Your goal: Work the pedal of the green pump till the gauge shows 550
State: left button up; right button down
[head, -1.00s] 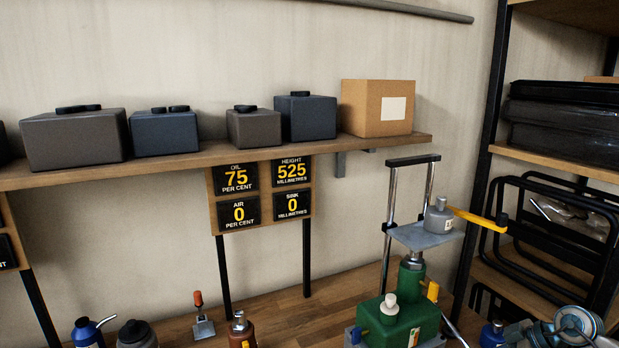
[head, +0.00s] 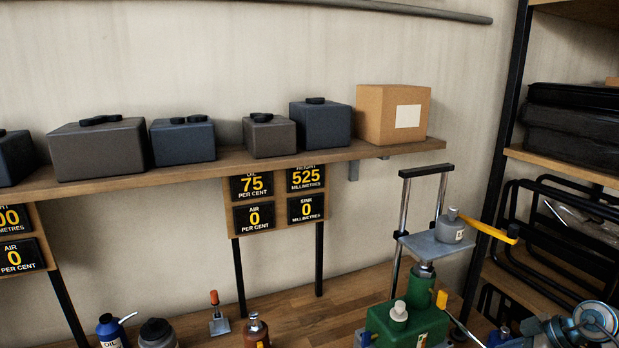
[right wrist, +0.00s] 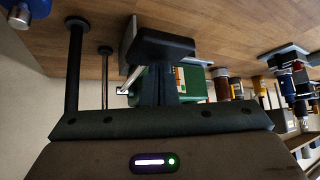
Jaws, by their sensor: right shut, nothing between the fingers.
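The green pump (head: 405,325) stands on the wooden bench in the head view, its lower part cut off by the frame. A slim grey rod (head: 463,328) slants down on its right; I cannot tell whether this is the pedal. The gauge panel above the bench has a height readout (head: 306,180) showing 525. In the right wrist view, my right gripper (right wrist: 160,48) is shut and empty, in front of the green pump (right wrist: 193,84) and partly hiding it. I cannot tell whether it touches the pump. My left gripper is in neither view.
Oil reads 75, air 0 and sink 0. Bottles (head: 110,331) stand at lower left. A black-framed rack (head: 505,150) rises on the right.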

notch_tip(320, 180, down, 6)
jog(key=b, duration=0.3)
notch_tip(320, 180, up, 6)
jog(key=p, duration=0.6)
jog(key=shift+r, duration=0.15)
dwell(0.4)
